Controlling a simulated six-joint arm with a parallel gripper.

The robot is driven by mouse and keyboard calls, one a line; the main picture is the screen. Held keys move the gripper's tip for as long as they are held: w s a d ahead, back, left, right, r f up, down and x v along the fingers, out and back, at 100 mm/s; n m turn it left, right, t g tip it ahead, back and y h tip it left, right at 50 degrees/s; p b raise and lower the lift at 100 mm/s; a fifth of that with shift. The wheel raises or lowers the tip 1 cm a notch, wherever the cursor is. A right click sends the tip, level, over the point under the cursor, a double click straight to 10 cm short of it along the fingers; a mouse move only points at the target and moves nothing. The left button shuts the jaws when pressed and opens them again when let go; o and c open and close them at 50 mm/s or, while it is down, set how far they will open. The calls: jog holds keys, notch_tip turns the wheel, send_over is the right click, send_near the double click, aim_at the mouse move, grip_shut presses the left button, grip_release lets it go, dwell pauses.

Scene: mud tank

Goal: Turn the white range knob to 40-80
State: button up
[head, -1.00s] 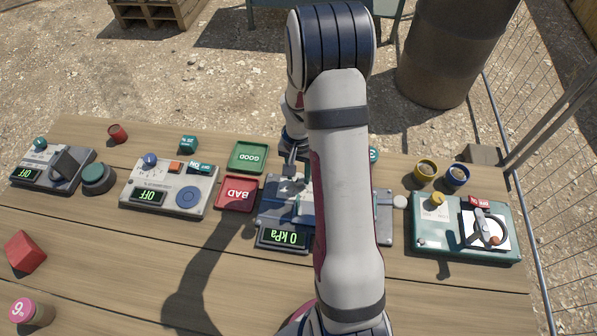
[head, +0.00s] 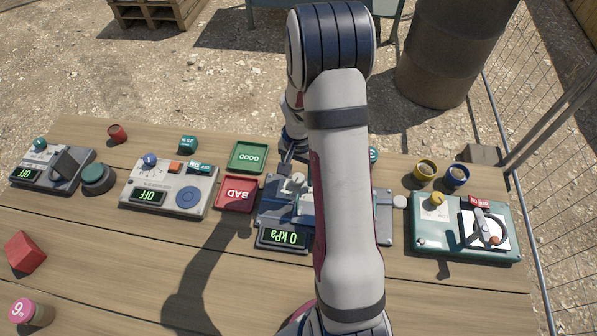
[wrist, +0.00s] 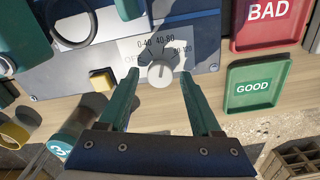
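The white range knob (wrist: 160,73) sits on the blue-grey panel of the pressure device (wrist: 200,28). A white label plate around the knob reads OFF, 0-40, 40-80 and 80-120. I cannot tell for sure which mark the knob points to. In the wrist view my gripper (wrist: 161,85) is open, with one green finger on each side of the knob and visible gaps between. In the head view the device's display (head: 284,238) reads 0 kPa, and my arm hides much of the device and gripper.
A yellow square button (wrist: 103,79) is on the panel left of the knob. The red BAD tray (head: 237,194) and green GOOD tray (head: 248,157) lie beside the device. A green box with a lever (head: 440,235) stands to the right. Open planks lie in front.

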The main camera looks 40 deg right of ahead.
aim_at(298, 177)
notch_tip(298, 177, up, 16)
dwell(0.5)
jog(key=shift+f, duration=0.15)
jog(key=s+a+r+n, duration=0.35)
jog(key=s+a, duration=0.35)
jog(key=a, duration=0.4)
jog(key=s+a+n+y, duration=0.1)
jog(key=s+a+n, duration=0.2)
jog(key=s+a, duration=0.6)
jog(key=s, duration=0.4)
jog(key=shift+a+y, duration=0.15)
jog(key=shift+y, duration=0.25)
jog(key=shift+f, duration=0.1)
dwell(0.7)
